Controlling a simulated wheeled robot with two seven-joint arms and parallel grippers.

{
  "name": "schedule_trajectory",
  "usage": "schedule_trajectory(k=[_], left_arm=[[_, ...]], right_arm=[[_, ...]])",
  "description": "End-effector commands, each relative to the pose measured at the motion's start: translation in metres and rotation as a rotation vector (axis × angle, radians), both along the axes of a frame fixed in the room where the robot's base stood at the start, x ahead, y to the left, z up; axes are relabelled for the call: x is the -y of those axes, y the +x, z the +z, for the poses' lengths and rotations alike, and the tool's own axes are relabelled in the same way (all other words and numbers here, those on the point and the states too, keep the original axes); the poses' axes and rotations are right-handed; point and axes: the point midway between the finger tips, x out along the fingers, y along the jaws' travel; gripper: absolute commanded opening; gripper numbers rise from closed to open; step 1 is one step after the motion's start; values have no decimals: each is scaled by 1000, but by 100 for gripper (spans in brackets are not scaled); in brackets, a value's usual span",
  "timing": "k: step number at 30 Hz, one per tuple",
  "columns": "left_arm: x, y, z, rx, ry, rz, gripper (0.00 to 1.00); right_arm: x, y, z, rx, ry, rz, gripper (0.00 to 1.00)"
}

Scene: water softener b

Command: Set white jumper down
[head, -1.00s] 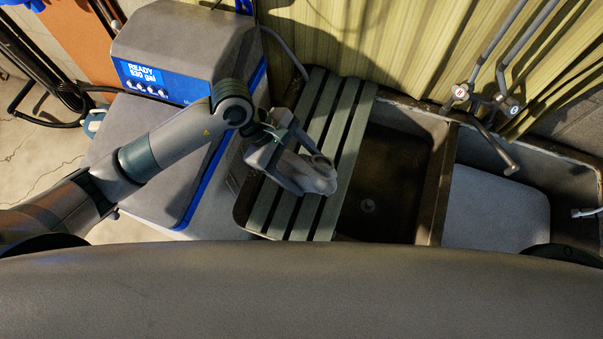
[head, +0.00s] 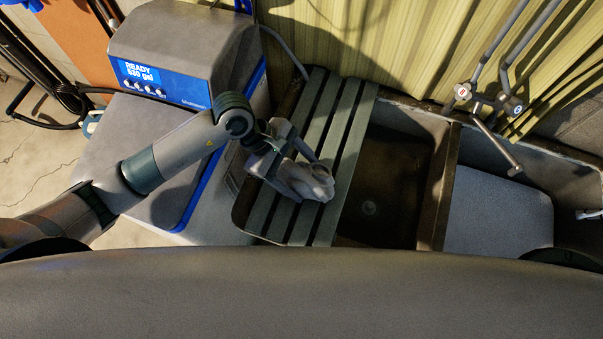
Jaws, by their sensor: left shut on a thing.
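The white jumper (head: 308,183) is a crumpled, greyish-white bundle in the head view, over the dark slatted rack (head: 340,130) that spans the left part of the sink. My left gripper (head: 292,165) is shut on the jumper, with its fingers on the bundle's upper left side. I cannot tell whether the jumper's underside touches the slats. My right gripper is not in view.
The dark left sink basin (head: 385,185) is open and empty. The right basin holds a pale flat surface (head: 497,215). A tap (head: 490,105) hangs over the right side. The water softener (head: 185,60) stands at the left.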

Motion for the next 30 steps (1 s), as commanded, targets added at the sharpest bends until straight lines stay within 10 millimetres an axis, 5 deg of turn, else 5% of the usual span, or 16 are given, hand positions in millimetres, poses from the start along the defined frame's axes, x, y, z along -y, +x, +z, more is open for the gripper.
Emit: schedule_trajectory(k=[6,7,9,22,30], left_arm=[[0,0,-2,0,-1,-1,41],[0,0,-2,0,0,0,72],[0,0,-1,0,0,0,88],[0,0,2,0,0,0,88],[-15,5,20,5,1,-1,88]], right_arm=[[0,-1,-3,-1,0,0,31],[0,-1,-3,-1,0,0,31],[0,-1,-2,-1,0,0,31],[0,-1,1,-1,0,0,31],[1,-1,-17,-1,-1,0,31]])
